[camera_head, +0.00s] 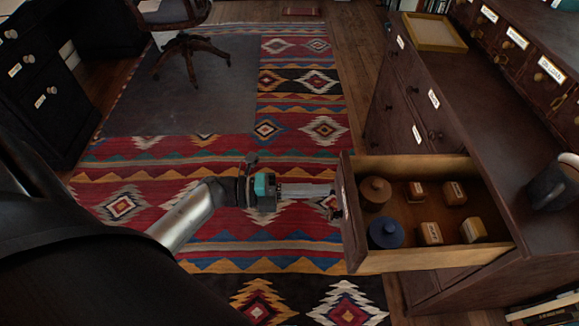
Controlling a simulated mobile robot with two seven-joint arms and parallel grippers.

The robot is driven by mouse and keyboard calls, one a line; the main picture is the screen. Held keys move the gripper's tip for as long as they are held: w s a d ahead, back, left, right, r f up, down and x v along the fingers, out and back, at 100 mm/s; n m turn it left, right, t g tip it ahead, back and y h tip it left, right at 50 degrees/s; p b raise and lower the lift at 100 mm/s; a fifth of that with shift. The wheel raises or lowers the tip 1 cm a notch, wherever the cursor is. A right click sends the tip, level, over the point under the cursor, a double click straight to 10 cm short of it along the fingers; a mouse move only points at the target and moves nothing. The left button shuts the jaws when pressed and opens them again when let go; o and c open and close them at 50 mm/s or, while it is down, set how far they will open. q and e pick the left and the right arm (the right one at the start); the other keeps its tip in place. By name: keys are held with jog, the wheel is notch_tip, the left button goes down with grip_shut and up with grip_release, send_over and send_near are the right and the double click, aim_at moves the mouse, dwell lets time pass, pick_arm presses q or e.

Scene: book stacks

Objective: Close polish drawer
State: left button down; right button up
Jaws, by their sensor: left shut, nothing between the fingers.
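A drawer (437,259) stands pulled out from the dark wooden cabinet on the right. Inside it are a round brown lidded pot (375,190), a blue lidded pot (386,233) and several small light blocks with labels. My left gripper (332,197) comes in from the left over the rug. It is shut and empty, with its tips at the drawer's front panel (352,215), near the knob. Whether the tips touch the panel I cannot tell. My right gripper is not in view.
The cabinet top (490,130) carries a shallow wooden tray (434,32), a dark mug (553,186) and a row of small labelled drawers. A patterned rug (200,170) covers the floor. A desk with drawers (45,90) and a chair (180,40) stand at the upper left.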

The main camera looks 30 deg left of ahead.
aim_at(348, 189)
pick_arm(q)
jog(key=shift+x, duration=1.8)
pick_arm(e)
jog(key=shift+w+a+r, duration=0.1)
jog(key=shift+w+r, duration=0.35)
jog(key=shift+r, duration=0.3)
pick_arm(q)
jog(key=b+x, duration=0.5)
jog(key=x, duration=2.3)
jog(key=shift+w+d, duration=0.15)
jog(key=shift+w, duration=0.1)
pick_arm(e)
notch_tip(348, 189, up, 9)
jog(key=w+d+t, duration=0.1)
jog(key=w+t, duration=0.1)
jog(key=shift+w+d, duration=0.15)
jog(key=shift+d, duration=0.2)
pick_arm(q)
jog(key=shift+f, duration=0.1)
